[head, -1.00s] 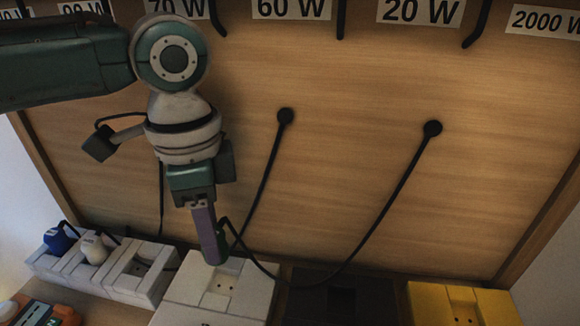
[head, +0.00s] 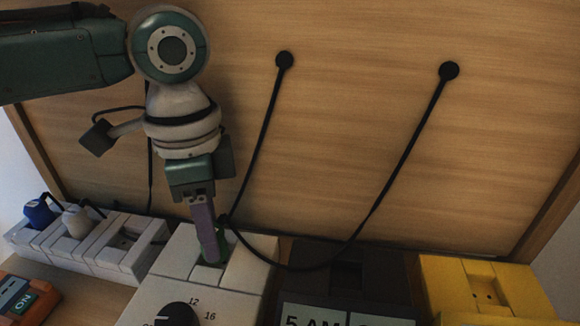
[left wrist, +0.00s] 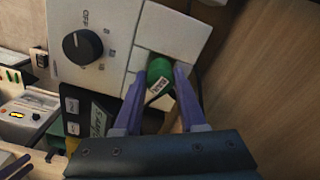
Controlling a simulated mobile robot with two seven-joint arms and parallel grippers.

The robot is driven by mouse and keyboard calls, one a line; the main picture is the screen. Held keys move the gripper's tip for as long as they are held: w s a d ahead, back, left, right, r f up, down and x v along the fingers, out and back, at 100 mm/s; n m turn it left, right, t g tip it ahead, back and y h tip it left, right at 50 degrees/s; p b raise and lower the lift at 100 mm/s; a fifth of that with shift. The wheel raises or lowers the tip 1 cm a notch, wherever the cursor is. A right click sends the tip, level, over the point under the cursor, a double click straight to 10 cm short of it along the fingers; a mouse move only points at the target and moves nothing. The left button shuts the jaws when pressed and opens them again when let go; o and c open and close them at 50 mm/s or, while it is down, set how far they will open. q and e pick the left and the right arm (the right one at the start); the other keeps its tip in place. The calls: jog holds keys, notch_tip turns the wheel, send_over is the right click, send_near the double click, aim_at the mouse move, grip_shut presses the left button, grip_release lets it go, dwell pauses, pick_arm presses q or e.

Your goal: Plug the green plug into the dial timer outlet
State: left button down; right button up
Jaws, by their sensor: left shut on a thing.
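The dial timer (head: 150,296) is a white box with a black dial, in the lower left-centre of the head view. It also shows in the left wrist view (left wrist: 116,24). My left gripper (head: 210,250) points down at the recessed outlet in its top. In the left wrist view my fingers (left wrist: 160,95) are shut on the green plug (left wrist: 159,71), which has a white label. The plug sits at the recess; its prongs are hidden, and I cannot tell how deep it is. A black cord runs from it.
A white power strip (head: 95,262) with blue (head: 38,212) and white (head: 76,221) plugs stands left. A dark timer (head: 378,285) and a yellow box (head: 450,278) stand right. A wooden panel (head: 340,150) with hanging cords rises behind.

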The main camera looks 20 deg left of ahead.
pick_arm(q)
jog(key=shift+f, duration=0.55)
jog(key=shift+c, duration=2)
grip_release()
jog(key=shift+r, duration=0.15)
notch_tip(320, 180, up, 10)
jog(key=shift+f, duration=0.15)
